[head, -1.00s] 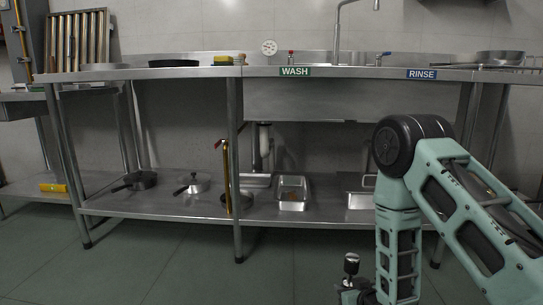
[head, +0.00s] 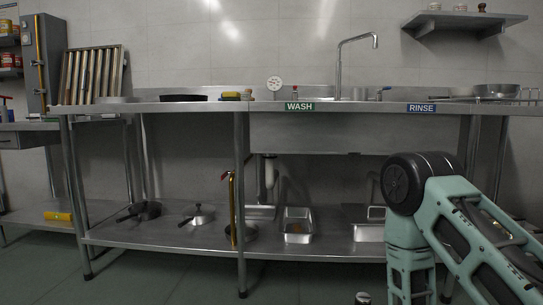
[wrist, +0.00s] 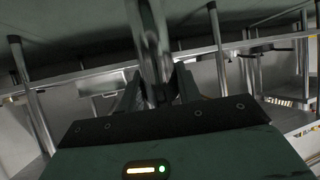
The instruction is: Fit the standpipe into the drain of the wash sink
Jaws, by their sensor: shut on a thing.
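My gripper (wrist: 160,92) is shut on a shiny metal tube, likely the standpipe (wrist: 149,38), in the wrist view. The tube runs up between the fingers and is blurred at its upper end. In the head view only a small metal knob (head: 362,298), likely its top, shows at the bottom edge, low in front of the bench. The wash sink (head: 300,132) is set into the steel bench under a green WASH label (head: 299,106). Its inside and drain are hidden behind the front edge. The gripper is well below and apart from the sink.
A tall faucet (head: 339,70) stands behind the sink. A round dial (head: 274,84) and a sponge (head: 236,96) sit on the bench left of it. The lower shelf (head: 120,236) holds pans and trays (head: 298,226). Floor in front of the bench is clear at left.

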